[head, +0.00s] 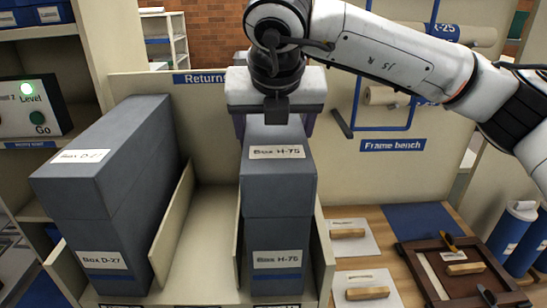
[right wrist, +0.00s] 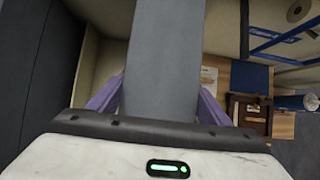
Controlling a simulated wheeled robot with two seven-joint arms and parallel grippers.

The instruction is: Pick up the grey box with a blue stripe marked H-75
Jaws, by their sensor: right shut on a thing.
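The grey box H-75 (head: 278,188) stands upright in a cream divided rack in the head view, with white labels reading "Box H-75" and a blue stripe low on its front. My right gripper (head: 276,125) is over its top from behind, shut on the box. In the right wrist view the purple fingers sit on both sides of the grey box (right wrist: 163,60). I cannot tell whether its base is clear of the rack floor. My left gripper is not in view.
A similar grey box D-27 (head: 110,190) stands in the left slot. An empty slot (head: 200,230) lies between the two boxes. To the right, a wooden bench (head: 385,262) holds brushes or blocks on white sheets and a dark frame (head: 455,275). A "Returns" panel stands behind.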

